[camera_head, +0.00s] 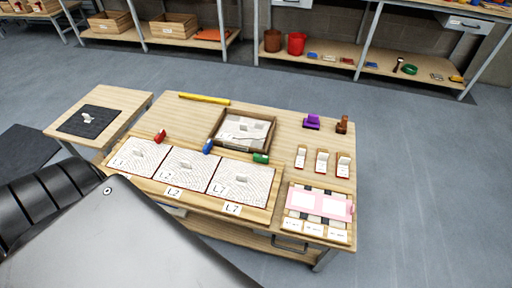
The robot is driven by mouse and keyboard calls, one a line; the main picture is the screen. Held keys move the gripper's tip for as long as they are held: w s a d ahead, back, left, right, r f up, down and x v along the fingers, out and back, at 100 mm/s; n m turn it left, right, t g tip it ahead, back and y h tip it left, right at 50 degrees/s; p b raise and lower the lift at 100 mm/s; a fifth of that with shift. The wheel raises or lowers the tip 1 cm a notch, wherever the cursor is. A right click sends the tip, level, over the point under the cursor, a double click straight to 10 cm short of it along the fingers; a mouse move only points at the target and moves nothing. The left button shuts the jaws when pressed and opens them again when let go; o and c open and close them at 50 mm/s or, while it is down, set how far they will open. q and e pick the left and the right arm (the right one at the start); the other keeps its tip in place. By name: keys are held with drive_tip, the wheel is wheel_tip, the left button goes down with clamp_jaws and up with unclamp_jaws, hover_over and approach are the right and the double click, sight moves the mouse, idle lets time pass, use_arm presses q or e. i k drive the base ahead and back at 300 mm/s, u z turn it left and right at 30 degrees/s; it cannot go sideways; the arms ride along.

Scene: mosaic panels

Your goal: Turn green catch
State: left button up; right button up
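The green catch (261,158) is a small block at the back edge of the wooden panel frame (262,217), behind the right-hand panel (236,187). A blue catch (208,146) and a red catch (160,137) sit along the same edge to its left. The frame holds three white patterned panels, each with a small raised grip. The catches are too small to tell exactly how each is turned. Neither gripper is in view. A large grey and black part at the lower left covers the frame's front left corner.
A wooden tray (272,136) stands just behind the green catch. Purple (312,121) and brown (342,125) items stand at the table's back right. Several small white-faced holders and a pink-and-white board (319,203) are at right. A yellow bar (204,98) lies at the back.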

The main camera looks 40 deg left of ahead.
sight(264, 159)
drive_tip(key=z, duration=1.4)
drive_tip(key=k, duration=0.95)
drive_tip(key=u, duration=0.8)
